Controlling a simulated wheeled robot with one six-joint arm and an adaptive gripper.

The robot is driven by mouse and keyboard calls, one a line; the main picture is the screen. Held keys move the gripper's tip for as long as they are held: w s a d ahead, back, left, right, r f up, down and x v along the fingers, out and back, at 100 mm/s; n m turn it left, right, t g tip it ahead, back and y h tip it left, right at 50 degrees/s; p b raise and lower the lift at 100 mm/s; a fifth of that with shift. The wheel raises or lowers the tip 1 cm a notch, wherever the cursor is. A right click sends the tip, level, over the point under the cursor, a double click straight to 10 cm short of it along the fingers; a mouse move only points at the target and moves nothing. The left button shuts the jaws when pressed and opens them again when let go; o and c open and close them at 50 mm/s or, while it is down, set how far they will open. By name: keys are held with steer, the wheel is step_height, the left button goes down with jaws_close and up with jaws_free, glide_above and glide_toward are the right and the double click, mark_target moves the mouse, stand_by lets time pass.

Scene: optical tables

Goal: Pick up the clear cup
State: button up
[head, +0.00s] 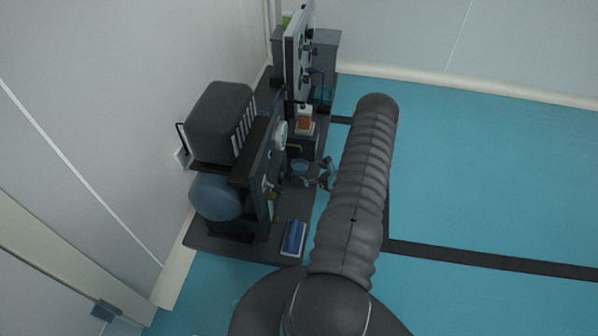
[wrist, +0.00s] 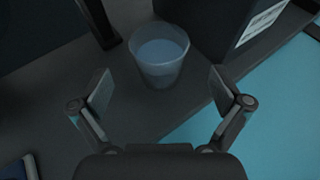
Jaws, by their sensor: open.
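The clear cup (wrist: 158,72) stands upright on a dark tabletop, and in the wrist view it is a see-through, faintly bluish tumbler. My gripper (wrist: 160,90) is open, with one finger pad to the left and one to the right of the cup's lower part. I see no contact between the pads and the cup. In the head view the cup (head: 299,167) is small, just left of my gripper (head: 322,182), which is partly hidden by my arm.
The dark table (wrist: 110,140) ends at a slanted edge, with blue floor beyond on the right. A dark box with a white label (wrist: 262,22) stands close behind the cup on the right. A blue item (head: 293,237) lies at the table's near end. Equipment stands along the table's left side.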

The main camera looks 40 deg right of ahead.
mark_target(294, 165)
steer(key=shift+x, duration=3.2)
steer(key=c, duration=1.3)
